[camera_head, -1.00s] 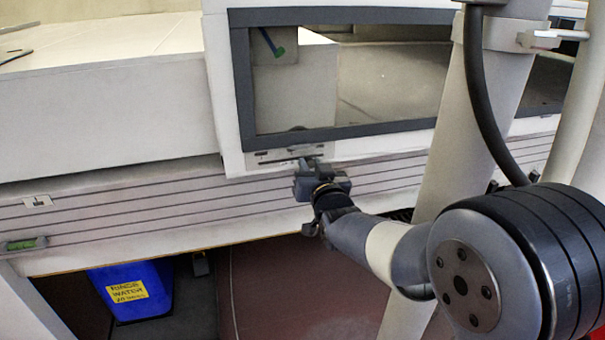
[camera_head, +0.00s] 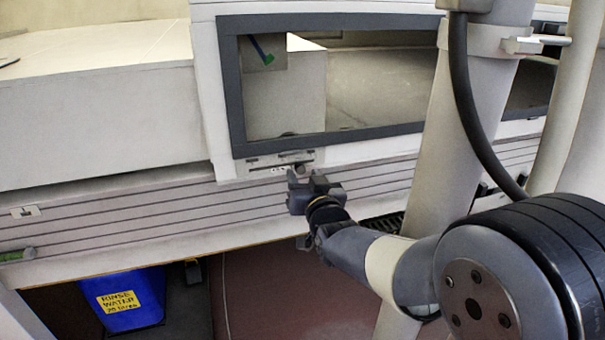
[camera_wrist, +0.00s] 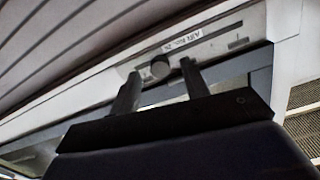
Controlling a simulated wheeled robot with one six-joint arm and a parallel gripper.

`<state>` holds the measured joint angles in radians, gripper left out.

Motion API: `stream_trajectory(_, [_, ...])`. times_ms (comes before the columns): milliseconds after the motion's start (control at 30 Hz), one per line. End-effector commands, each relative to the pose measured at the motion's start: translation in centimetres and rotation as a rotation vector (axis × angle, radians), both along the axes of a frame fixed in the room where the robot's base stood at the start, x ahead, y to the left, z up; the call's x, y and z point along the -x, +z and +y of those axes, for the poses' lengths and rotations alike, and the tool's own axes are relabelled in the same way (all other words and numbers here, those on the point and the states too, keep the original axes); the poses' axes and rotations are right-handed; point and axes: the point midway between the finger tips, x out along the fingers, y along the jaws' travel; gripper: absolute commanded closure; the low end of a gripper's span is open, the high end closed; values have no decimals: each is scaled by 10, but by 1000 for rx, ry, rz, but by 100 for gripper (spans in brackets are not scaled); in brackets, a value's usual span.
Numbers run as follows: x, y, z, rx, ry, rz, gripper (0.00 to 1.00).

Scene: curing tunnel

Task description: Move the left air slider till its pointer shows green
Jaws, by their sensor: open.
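The air slider plate (camera_head: 252,162) is a pale strip with a dark slot, below the dark-framed window. A dark round knob (camera_wrist: 160,68) stands on it in the wrist view, beside a printed label (camera_wrist: 188,42) that is upside down there. My gripper (camera_wrist: 159,75) is open, one finger on each side of the knob; I cannot tell whether either touches it. In the head view my gripper (camera_head: 297,178) is just below the plate. I cannot make out a pointer or green on the plate.
Behind the window frame (camera_head: 238,90) a blue strip with a green end (camera_head: 268,59) shows on a pale panel. A ribbed ledge (camera_head: 130,215) runs below. A blue bin (camera_head: 130,315) labelled rinse water stands at lower left. A green-ended piece (camera_head: 28,253) is at far left.

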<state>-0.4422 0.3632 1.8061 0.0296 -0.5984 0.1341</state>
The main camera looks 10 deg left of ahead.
Motion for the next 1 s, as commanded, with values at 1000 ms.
stream_trajectory(1000, [75, 0, -34, 0, 0, 0, 56])
